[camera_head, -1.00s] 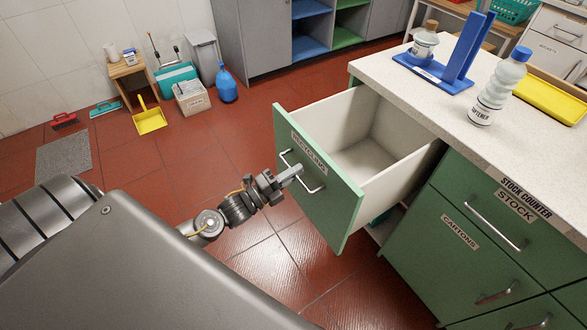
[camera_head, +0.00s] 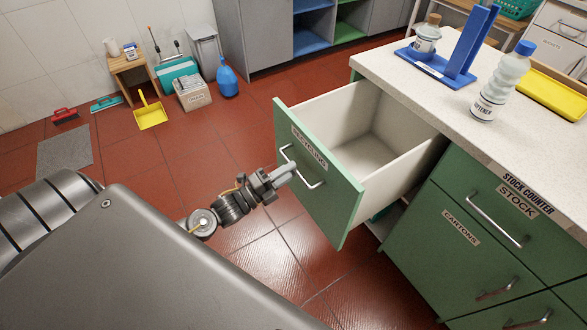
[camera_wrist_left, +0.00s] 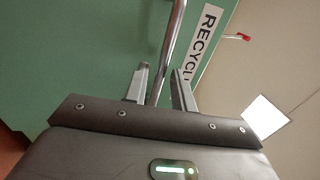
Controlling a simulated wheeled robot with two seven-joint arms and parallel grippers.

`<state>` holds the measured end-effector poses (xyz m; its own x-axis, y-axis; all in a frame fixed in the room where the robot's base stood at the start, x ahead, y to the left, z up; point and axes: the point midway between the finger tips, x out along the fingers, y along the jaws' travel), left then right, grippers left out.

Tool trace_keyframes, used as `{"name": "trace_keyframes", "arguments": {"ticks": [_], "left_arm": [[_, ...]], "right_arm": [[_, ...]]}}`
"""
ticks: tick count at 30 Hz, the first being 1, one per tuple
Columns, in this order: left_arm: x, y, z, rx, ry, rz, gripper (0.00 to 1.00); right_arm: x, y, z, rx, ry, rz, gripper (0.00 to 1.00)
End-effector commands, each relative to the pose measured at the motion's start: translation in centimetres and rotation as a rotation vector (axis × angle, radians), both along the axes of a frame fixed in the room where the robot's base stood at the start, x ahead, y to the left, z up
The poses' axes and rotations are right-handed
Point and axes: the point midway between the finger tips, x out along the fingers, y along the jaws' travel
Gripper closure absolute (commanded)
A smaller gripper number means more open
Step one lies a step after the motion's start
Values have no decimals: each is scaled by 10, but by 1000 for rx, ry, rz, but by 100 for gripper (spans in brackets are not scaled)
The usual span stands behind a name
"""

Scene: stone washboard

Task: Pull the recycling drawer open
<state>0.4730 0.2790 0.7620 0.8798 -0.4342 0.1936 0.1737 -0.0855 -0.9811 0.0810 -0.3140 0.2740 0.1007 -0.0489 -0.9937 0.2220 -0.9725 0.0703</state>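The green recycling drawer (camera_head: 318,190) stands pulled far out of the counter, and its pale inside shows empty. Its silver bar handle (camera_head: 312,184) is on the front, under a "RECYCLING" label. My left gripper (camera_head: 287,173) is at the left part of this handle in the head view. In the left wrist view the handle bar (camera_wrist_left: 171,45) runs between the two fingers (camera_wrist_left: 160,84) of my left gripper. The fingers stand apart, with narrow gaps beside the bar, so the gripper is open around it. My right gripper is not in view.
The counter top (camera_head: 400,72) holds a softener bottle (camera_head: 503,82), a blue stand (camera_head: 440,72) and a yellow tray (camera_head: 553,92). A cartons drawer (camera_head: 455,245) is shut. A dustpan (camera_head: 150,115), box (camera_head: 193,95) and blue jug (camera_head: 227,82) stand at the back.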

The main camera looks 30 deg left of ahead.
Motion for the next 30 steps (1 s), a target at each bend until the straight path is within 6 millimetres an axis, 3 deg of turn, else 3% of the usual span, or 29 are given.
{"name": "trace_keyframes", "arguments": {"ticks": [6, 12, 18, 30], "left_arm": [[-41, 20, -12, 0, 4, -1, 74], [-67, 33, -17, 0, 3, -2, 74], [-77, 38, -17, 0, 0, -2, 74], [-77, 37, -17, -1, 0, -2, 74]], "right_arm": [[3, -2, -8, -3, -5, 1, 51], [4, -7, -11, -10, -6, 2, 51], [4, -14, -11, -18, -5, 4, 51], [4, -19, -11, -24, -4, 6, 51]]}}
